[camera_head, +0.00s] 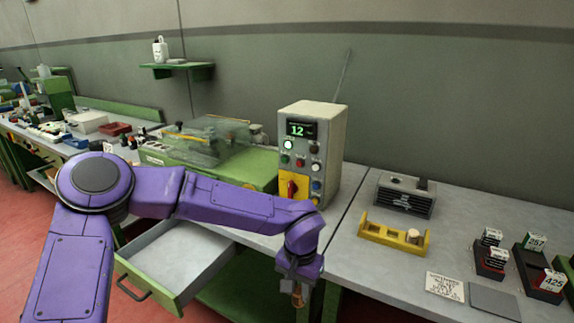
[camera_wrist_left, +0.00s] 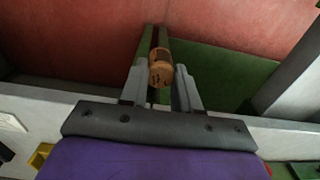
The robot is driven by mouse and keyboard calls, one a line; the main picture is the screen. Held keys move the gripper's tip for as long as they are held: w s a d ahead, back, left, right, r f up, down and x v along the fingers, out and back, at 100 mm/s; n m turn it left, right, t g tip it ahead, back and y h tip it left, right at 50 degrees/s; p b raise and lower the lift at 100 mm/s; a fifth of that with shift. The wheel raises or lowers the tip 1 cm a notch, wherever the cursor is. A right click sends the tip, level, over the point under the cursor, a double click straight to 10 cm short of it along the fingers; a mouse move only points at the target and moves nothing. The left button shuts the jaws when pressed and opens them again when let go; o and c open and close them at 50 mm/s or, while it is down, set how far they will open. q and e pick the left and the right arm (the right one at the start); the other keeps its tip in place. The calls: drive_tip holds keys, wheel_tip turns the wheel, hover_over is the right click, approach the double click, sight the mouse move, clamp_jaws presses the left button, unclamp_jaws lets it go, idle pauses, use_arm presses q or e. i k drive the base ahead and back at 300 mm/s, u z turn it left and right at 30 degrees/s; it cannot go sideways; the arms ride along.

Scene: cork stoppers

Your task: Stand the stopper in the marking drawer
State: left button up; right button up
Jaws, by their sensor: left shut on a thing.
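The cork stopper (camera_wrist_left: 160,72) is held between the two fingers of my left gripper (camera_wrist_left: 161,88) in the left wrist view. Its end face is brown with dark marks. In the head view my left gripper (camera_head: 298,285) points down in front of the bench edge, with the small tan stopper (camera_head: 298,298) at its tips. The open drawer (camera_head: 190,256), grey inside with a green front and a dark handle, is left of and apart from the gripper. The visible part of its floor is bare; my left arm covers its back. My right gripper is not in view.
A control box (camera_head: 310,150) showing 12 stands on the bench above the gripper. A yellow rack (camera_head: 393,237) with a cork in it, a grey device (camera_head: 404,195) and dark holders with number cards (camera_head: 498,258) are on the right bench. Green machinery (camera_head: 205,150) stands behind my arm.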

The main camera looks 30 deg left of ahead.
sight(184, 264)
drive_tip(key=z, duration=2.3)
drive_tip(key=k, duration=1.65)
drive_tip(key=u, duration=2.35)
drive_tip(key=i, duration=0.5)
